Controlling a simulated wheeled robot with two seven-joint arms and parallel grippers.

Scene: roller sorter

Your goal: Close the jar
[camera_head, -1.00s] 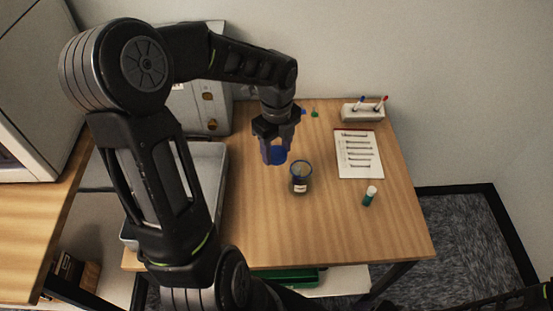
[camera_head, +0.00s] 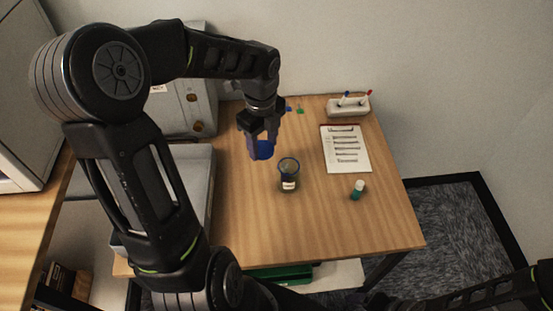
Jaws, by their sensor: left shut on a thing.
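The jar (camera_head: 289,181) stands upright on the wooden table, with a blue rim, an open top and a pale label on its front. My left gripper (camera_head: 262,150) is shut on the blue lid (camera_head: 265,150) and holds it just left of and behind the jar's mouth, apart from it. The fingers hide part of the lid. My right arm shows at the lower right, but its gripper is not in view.
A clipboard (camera_head: 346,149) with a sheet lies right of the jar. A small green bottle with a white cap (camera_head: 357,190) stands near it. A pen holder (camera_head: 348,106) stands at the back. A grey machine (camera_head: 186,105) is at the left. The table's front (camera_head: 320,235) is clear.

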